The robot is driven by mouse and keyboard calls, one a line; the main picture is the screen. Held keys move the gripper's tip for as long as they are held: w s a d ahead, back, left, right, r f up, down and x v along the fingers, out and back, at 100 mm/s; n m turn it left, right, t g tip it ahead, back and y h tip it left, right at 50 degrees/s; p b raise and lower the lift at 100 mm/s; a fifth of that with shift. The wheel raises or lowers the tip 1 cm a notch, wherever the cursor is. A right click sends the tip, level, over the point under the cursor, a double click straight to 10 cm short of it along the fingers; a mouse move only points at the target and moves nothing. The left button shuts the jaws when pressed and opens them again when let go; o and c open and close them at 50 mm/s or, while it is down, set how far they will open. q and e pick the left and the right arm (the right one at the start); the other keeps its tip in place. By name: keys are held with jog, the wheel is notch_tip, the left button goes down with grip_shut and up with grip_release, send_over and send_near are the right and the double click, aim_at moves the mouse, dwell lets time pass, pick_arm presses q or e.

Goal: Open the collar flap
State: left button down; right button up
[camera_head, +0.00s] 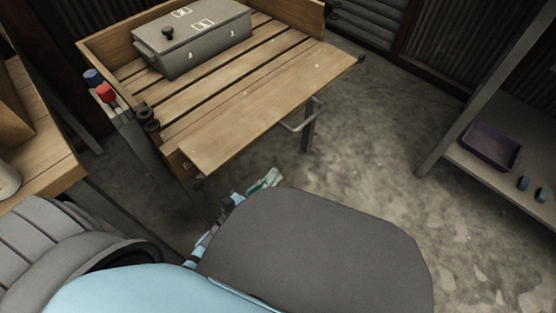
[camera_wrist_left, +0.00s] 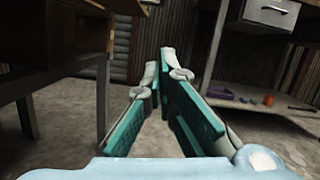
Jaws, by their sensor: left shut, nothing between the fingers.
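A wooden collar (camera_head: 110,42) with low side walls and a slatted floor is at the upper left of the head view. A wide plank (camera_head: 272,112), which seems to be its flap, lies along the front side, roughly flat; I cannot tell its exact angle. A dark hinge-like fitting (camera_head: 148,117) is at its left corner. My left gripper (camera_head: 268,180) has teal fingers and is below and in front of the plank, apart from it. In the left wrist view its fingers (camera_wrist_left: 160,85) are closed together and empty. My right gripper is not in view.
A grey lidded box (camera_head: 193,42) stands inside the collar. Blue and red knobs (camera_head: 106,92) are at its left side. A metal shelf with a purple tray (camera_head: 489,147) is at the right. Another wooden table (camera_head: 40,132) is at the left. The concrete floor between is clear.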

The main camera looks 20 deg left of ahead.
aim_at(294, 130)
pick_arm(q)
jog(key=w+d+r, duration=0.2)
jog(key=w+r, duration=0.4)
jog(key=w, duration=0.2)
jog(key=shift+w+p, duration=0.2)
jog(key=shift+p, duration=0.15)
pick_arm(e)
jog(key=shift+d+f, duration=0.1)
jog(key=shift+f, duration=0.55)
pick_arm(q)
jog(key=shift+d, duration=0.1)
jog(key=shift+n+y, duration=0.4)
jog(key=shift+n, duration=0.4)
notch_tip(294, 130, up, 5)
jog(key=p, duration=0.3)
jog(key=shift+d+p, duration=0.15)
jog(key=shift+p, duration=0.25)
jog(key=shift+r, duration=0.15)
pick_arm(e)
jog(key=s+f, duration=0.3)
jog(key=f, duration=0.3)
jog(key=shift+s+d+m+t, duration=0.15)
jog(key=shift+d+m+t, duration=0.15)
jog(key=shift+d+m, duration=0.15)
